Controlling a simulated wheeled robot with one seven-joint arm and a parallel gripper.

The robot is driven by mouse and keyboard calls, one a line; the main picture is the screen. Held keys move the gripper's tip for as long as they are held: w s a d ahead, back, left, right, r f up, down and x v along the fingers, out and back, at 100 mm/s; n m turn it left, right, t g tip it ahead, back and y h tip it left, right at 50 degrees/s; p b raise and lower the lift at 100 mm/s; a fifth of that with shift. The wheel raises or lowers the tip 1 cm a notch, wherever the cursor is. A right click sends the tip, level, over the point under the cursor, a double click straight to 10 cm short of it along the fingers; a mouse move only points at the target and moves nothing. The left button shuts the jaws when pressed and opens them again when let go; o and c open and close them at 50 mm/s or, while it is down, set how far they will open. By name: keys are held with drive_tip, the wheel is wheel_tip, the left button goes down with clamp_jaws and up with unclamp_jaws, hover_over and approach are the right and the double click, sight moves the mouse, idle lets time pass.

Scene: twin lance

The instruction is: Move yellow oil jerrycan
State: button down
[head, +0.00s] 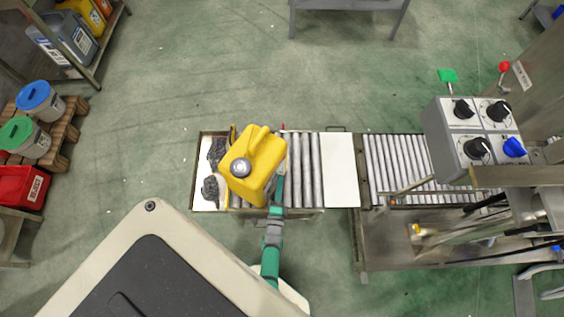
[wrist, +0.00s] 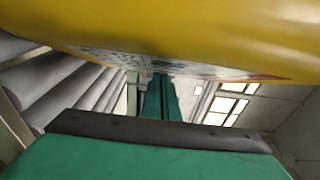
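In the wrist view the jerrycan (wrist: 190,30) fills the top, above the green body of my gripper and a green finger part (wrist: 160,100). The contact between fingers and jerrycan is hidden.
Dark lumps (head: 213,170) lie on the white panel left of the jerrycan. A white plate (head: 340,170) and more rollers (head: 400,160) lie to the right. A grey control box (head: 475,135) with knobs stands further right. Shelves with buckets (head: 38,100) are at the left. Green floor is open behind.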

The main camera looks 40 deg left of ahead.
drive_tip(key=shift+s+a, duration=0.25)
drive_tip(key=s+d, duration=0.7)
drive_tip(key=d, duration=0.2)
drive_tip(key=shift+d, duration=0.15)
drive_tip(key=s+d+r+n+h, duration=0.3)
drive_tip(key=s+d+r+n, duration=0.1)
drive_tip(key=r, duration=0.8)
drive_tip(key=s+d+r+n+h, duration=0.3)
drive_tip(key=d+r, duration=0.4)
drive_tip(key=r, duration=0.6)
drive_tip(key=s+d+r+n+h, duration=0.3)
drive_tip(key=s+d+r+n, duration=0.1)
drive_tip(key=r, duration=0.8)
drive_tip(key=shift+s+d+r+n, duration=0.2)
drive_tip(key=shift+s+d+n, duration=0.3)
drive_tip(key=shift+d, duration=0.4)
